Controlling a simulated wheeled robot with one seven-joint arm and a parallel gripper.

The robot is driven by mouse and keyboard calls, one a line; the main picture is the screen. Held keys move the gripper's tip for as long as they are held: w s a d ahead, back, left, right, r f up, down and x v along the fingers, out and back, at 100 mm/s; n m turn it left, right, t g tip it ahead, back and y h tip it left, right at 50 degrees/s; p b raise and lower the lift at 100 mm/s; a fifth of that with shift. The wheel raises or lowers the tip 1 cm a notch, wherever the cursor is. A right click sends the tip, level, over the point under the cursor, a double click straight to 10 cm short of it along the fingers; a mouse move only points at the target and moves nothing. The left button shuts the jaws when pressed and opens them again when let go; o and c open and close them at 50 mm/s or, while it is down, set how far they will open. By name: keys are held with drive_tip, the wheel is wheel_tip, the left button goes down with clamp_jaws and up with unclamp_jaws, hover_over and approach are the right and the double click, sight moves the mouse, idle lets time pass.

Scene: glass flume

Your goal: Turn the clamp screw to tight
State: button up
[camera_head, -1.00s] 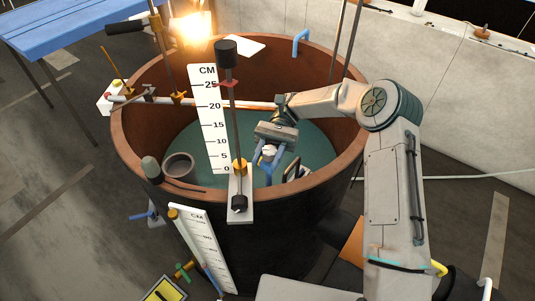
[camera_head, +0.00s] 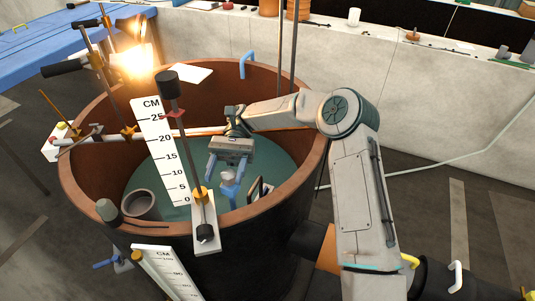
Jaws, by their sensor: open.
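My gripper (camera_head: 226,177) is open over the inside of the round tub (camera_head: 70,178), its two blue fingers pointing down. Between and just below the fingers is a small blue fitting (camera_head: 230,193) with a pale round top; I cannot tell whether the fingers touch it, or whether it is the clamp screw. Another clamp, with an orange-yellow collar (camera_head: 199,193), sits low on the dark upright rod at the tub's front rim, left of my gripper. A further clamp with a blue handle (camera_head: 105,264) is low outside the tub at left.
A white CM scale (camera_head: 160,150) and the dark rod (camera_head: 187,135) stand left of my gripper. A grey cup (camera_head: 141,204) is in the tub at left. A glowing lamp (camera_head: 132,60) is at upper left.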

drive_tip(key=d+r, duration=0.7)
drive_tip(key=d, duration=0.4)
drive_tip(key=shift+w+d+r, duration=0.15)
drive_tip(key=shift+d, duration=0.2)
